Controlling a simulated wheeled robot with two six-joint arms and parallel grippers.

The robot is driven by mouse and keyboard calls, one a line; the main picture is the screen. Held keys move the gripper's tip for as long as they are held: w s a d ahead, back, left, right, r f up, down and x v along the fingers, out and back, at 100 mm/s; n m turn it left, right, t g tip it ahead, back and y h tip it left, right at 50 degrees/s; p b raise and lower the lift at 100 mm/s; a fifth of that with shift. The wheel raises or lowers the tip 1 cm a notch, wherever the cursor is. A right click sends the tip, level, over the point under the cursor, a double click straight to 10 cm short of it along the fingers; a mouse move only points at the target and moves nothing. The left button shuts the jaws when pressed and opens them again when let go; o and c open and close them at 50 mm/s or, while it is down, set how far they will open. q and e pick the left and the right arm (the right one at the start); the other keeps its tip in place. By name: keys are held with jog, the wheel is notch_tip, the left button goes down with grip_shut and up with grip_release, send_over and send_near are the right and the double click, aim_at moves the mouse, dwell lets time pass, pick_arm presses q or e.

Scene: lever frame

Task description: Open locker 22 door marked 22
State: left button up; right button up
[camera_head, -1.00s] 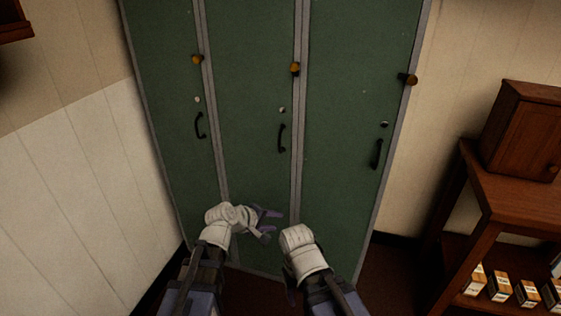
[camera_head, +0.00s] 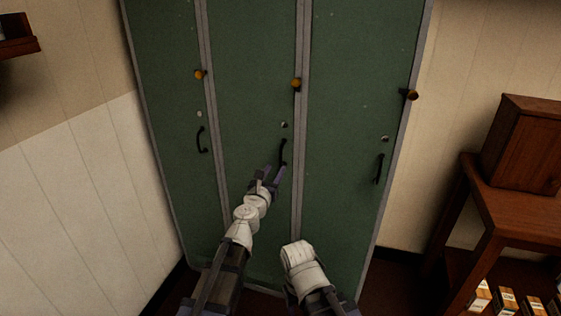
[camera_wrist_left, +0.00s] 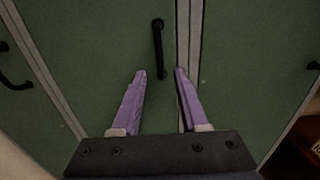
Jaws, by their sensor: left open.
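Three tall green locker doors stand side by side: a left door (camera_head: 172,130), a middle door (camera_head: 245,120) and a right door (camera_head: 345,120). I can read no number on any of them. The middle door has a black vertical handle (camera_head: 282,152) near its right edge. My left gripper (camera_head: 272,175) is open just below that handle. In the left wrist view the handle (camera_wrist_left: 158,48) lies beyond the purple fingertips (camera_wrist_left: 160,73), with its lower end near the gap between them. My right arm shows at the lower centre, but its fingers are hidden.
The left handle (camera_head: 201,140) and right handle (camera_head: 379,168) are also black. Orange knobs sit higher on the lockers, one by the middle door's edge (camera_head: 296,83). A wooden table (camera_head: 510,215) with a wooden box (camera_head: 525,145) stands at right.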

aim_at(280, 161)
pick_arm(q)
jog(key=x, duration=0.7)
grip_shut()
dwell(1.3)
